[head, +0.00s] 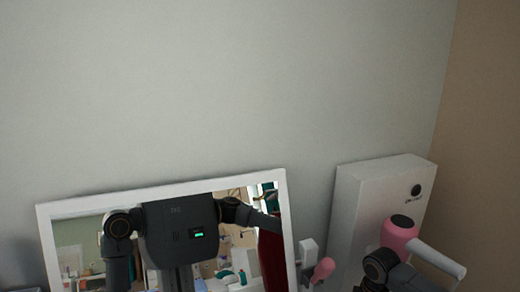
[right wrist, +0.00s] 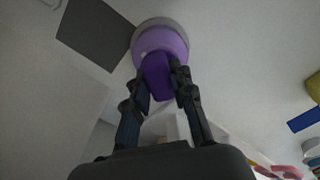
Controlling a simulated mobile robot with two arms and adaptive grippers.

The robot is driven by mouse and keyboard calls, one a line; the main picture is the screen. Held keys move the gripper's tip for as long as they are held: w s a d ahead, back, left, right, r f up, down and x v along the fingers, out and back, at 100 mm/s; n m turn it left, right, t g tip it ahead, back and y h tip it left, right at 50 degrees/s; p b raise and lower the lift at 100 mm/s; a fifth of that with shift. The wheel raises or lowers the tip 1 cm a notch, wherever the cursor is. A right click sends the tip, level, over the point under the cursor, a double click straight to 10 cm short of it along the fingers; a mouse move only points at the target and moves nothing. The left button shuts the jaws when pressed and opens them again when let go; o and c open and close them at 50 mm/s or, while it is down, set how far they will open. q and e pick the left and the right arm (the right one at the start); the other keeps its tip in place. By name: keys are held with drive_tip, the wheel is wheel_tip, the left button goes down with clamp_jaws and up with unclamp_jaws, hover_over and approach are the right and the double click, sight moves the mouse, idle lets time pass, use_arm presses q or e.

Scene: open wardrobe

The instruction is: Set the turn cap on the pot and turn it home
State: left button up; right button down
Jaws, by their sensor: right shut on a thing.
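In the right wrist view my right gripper (right wrist: 161,84) is shut on a purple thing that looks like the turn cap (right wrist: 157,72). It has a darker purple grip between my fingertips and a round lilac disc (right wrist: 162,40) with a grey rim beyond it. I cannot make out the pot in either view. Whether the cap touches anything on its far side is hidden. Neither gripper shows directly in the head view, and my left gripper is not in view.
In the head view a white-framed mirror (head: 162,194) leans at the lower left. A tall white box (head: 383,193) stands to its right against the grey wall (head: 230,85). A pink rounded thing with a dark top (head: 400,236) is in front of the box. A dark square (right wrist: 95,34) shows in the wrist view.

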drive_tip(key=shift+s+m+p, duration=0.1)
drive_tip(key=shift+m+p, duration=3.9)
drive_tip(key=shift+m, duration=0.3)
drive_tip(key=shift+m+p, duration=2.05)
drive_tip(key=shift+m, duration=0.75)
drive_tip(key=shift+m+p, duration=0.55)
drive_tip(key=shift+m, duration=0.45)
drive_tip(key=shift+f+m, duration=0.1)
drive_tip(key=shift+m, duration=0.2)
drive_tip(key=c, duration=0.8)
unclamp_jaws()
drive_tip(key=shift+o, duration=0.2)
